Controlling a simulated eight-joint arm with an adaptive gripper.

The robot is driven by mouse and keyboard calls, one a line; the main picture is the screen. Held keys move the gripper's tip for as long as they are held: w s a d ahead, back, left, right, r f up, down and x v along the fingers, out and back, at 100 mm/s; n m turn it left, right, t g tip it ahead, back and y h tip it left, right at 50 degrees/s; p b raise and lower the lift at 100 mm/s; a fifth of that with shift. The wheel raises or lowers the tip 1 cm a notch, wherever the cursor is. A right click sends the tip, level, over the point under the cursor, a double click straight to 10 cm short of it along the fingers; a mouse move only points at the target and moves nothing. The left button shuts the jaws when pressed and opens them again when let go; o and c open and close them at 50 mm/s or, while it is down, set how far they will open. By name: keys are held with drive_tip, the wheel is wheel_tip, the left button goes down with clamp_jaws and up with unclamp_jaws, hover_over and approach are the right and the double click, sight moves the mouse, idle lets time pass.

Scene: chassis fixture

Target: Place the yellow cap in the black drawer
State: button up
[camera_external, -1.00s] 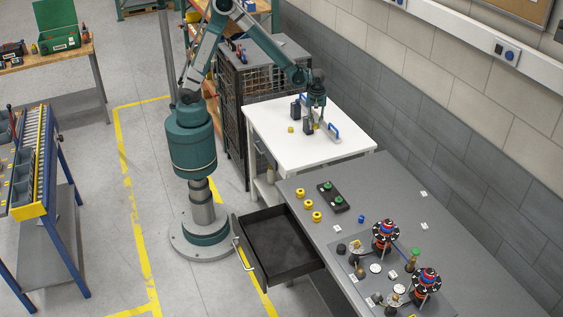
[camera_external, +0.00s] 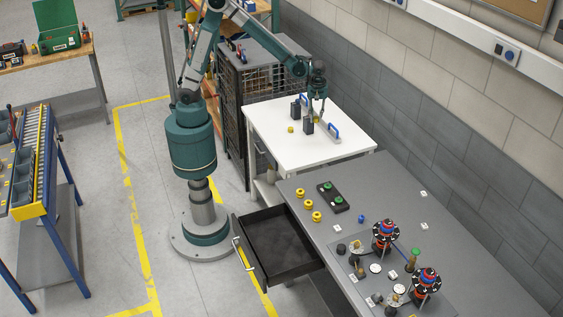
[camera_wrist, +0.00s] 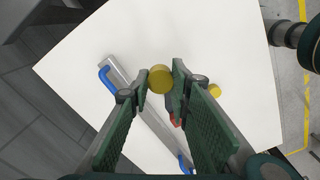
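A yellow cap (camera_wrist: 161,79) sits between the fingertips of my gripper (camera_wrist: 161,82) in the wrist view. Both tips appear to touch it, and it looks nearer the camera than the table. In the outside view my gripper (camera_external: 317,108) is above the white table (camera_external: 270,122), fingers down; the cap is too small to make out there. A second yellow piece (camera_external: 291,129) lies on the white table and also shows in the wrist view (camera_wrist: 215,90). The black drawer (camera_external: 280,248) is pulled out of the grey bench and looks empty.
A grey bar with blue handles (camera_external: 333,130) and two dark blocks (camera_external: 308,127) are near my gripper. The grey bench (camera_external: 400,205) carries several yellow pieces (camera_external: 308,204), a black holder with green knobs (camera_external: 331,197) and two red-and-black assemblies (camera_external: 426,282).

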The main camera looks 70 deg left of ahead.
drive_tip(key=s+d+m, duration=0.3)
drive_tip(key=s+d, duration=0.1)
drive_tip(key=d, duration=0.9)
drive_tip(key=s+d+m+b, duration=0.15)
drive_tip(key=s+d, duration=0.25)
drive_tip(key=d, duration=0.9)
drive_tip(key=s+d+m, duration=0.4)
drive_tip(key=d, duration=0.8)
drive_tip(key=m+b, duration=0.1)
drive_tip(key=m, duration=0.7)
hover_over(289, 265)
wheel_tip(289, 265, down, 17)
drive_tip(key=shift+w+f, duration=0.1)
drive_tip(key=shift+d+f, duration=0.1)
drive_tip(key=shift+f, duration=2.95)
drive_tip(key=shift+f, duration=0.15)
